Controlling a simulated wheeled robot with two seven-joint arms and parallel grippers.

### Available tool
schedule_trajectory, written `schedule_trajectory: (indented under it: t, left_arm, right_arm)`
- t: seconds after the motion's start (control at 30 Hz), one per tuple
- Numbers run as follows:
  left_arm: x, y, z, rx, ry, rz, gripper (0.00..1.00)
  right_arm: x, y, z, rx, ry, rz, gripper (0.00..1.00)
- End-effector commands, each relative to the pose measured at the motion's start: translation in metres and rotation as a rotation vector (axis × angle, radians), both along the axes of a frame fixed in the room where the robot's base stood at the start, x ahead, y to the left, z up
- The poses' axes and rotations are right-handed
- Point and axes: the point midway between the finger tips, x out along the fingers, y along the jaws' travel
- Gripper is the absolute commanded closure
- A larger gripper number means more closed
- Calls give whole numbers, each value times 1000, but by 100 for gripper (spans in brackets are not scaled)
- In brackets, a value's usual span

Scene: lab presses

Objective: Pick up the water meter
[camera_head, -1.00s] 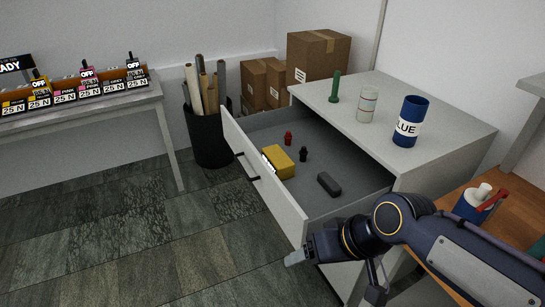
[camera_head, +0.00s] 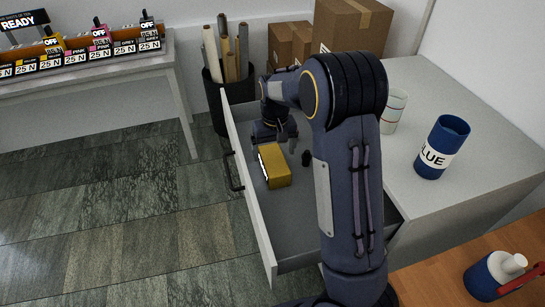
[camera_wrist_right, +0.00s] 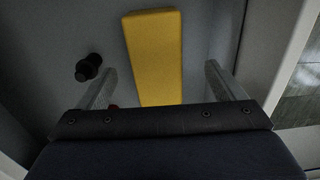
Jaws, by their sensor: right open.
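An open drawer (camera_head: 250,195) holds a yellow block (camera_head: 274,166) with a white label on its side, and a small black object (camera_head: 306,158) to its right. I cannot tell for sure which drawer item is the water meter. My right gripper (camera_head: 281,143) is inside the drawer area, just beyond the yellow block. In the right wrist view its fingers are apart and empty, with the yellow block (camera_wrist_right: 154,50) ahead between them and the black object (camera_wrist_right: 88,67) by the left finger. A speck of red shows near that finger's base. My left gripper is out of view.
The cabinet top (camera_head: 465,125) holds a blue labelled cup (camera_head: 441,148) and a white cup (camera_head: 393,110). A black bin of rolls (camera_head: 228,75) and cardboard boxes (camera_head: 290,42) stand behind the drawer. My right arm hides part of the drawer.

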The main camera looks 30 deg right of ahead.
Motion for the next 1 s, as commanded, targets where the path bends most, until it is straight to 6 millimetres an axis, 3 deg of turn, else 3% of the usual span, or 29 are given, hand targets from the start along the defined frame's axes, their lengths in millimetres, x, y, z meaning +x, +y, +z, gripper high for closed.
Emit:
schedule_trajectory:
  t: [0.37,0.63,0.97,1.0]
  left_arm:
    - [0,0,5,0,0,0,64]
    - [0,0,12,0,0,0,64]
    - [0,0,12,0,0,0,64]
    - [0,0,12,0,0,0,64]
  right_arm:
    - [7,-3,-36,-16,11,4,11]
    - [13,-9,-74,-15,11,4,11]
    - [14,-8,-81,-14,6,4,11]
    - [14,-8,-81,-14,6,4,16]
